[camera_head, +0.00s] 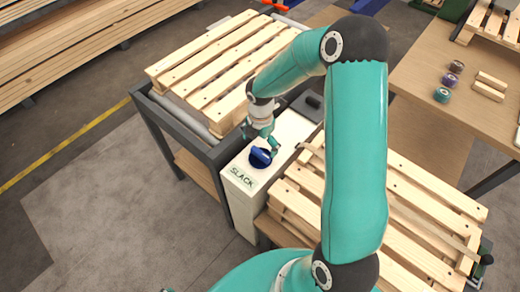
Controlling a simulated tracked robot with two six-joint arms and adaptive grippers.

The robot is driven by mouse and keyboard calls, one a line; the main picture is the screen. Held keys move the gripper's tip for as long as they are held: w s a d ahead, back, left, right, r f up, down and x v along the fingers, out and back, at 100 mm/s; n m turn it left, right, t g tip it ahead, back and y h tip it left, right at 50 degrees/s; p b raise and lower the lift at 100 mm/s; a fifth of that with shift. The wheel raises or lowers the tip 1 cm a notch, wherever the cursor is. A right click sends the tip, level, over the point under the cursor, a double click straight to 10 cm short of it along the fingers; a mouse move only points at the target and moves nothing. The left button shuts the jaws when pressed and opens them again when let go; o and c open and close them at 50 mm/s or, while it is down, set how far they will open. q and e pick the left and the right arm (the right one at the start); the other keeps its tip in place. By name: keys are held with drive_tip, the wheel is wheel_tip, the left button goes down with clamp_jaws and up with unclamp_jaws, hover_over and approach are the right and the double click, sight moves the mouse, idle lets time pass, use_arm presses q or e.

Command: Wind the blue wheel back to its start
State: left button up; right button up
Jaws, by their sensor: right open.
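The blue wheel (260,158) is a small dark-blue knob on top of a cream cabinet (243,205) marked SLACK, in the middle of the head view. My right gripper (264,146) is open just above and behind the wheel, with its teal fingers pointing down at it. The fingers overlap the wheel's far edge in the picture, and I cannot tell whether they touch it. The wheel's turned position cannot be read. My left gripper is not in view.
A wooden pallet (215,65) rests on a dark-framed conveyor behind the cabinet. Another pallet (410,215) with a strap across it lies to the right, partly behind my arm. A wooden table (425,70) holds small spools and blocks. Floor at left is clear.

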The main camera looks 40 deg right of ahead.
wheel_tip(320, 180, up, 8)
drive_tip(key=shift+f, duration=0.2)
idle(0.4)
drive_tip(key=g+y, duration=0.2)
drive_tip(key=g, duration=0.1)
hover_over(244, 196)
drive_tip(key=s+a, duration=0.2)
wheel_tip(244, 196, down, 13)
drive_tip(key=s+a+f+m+t+y, duration=0.1)
drive_tip(key=a+f+m, duration=0.3)
drive_tip(key=m, duration=0.6)
drive_tip(key=s+a+f+m+t+y, duration=0.1)
drive_tip(key=s+a+f+m+t, duration=0.1)
drive_tip(key=a+m, duration=0.4)
drive_tip(key=s+f+m, duration=0.1)
drive_tip(key=s+m, duration=0.1)
drive_tip(key=m, duration=0.3)
drive_tip(key=shift+a+f+t, duration=0.15)
drive_tip(key=shift+f+t, duration=0.15)
drive_tip(key=shift+f, duration=0.1)
